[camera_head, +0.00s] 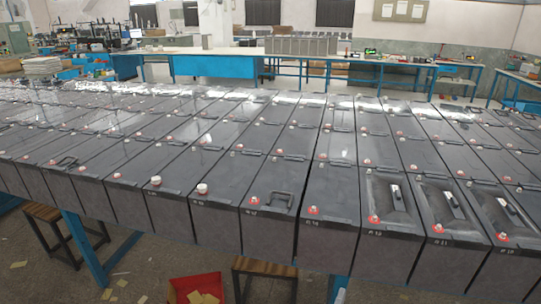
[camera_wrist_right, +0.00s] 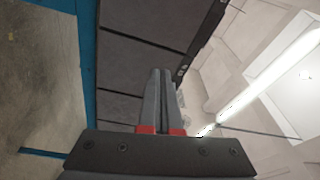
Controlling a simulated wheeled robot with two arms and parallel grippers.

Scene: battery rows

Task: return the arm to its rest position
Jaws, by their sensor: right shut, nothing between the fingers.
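My right gripper (camera_wrist_right: 159,75) shows in the right wrist view. Its two grey fingers lie together with nothing between them, above red marks and a dark palm. The dark side of a battery row (camera_wrist_right: 140,50) shows behind the fingers; I cannot tell how far off it is. The left gripper is in neither view. In the head view, rows of dark grey batteries (camera_head: 215,165) cover the bench, with red and white terminal caps on top. Some of the front batteries have carrying handles.
Wooden stools (camera_head: 264,267) and a red bin (camera_head: 197,288) stand on the floor by the blue bench legs (camera_head: 88,245). A long blue workbench (camera_head: 215,66) runs across the back. In the right wrist view, a blue frame edge (camera_wrist_right: 86,70) borders open floor (camera_wrist_right: 38,70).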

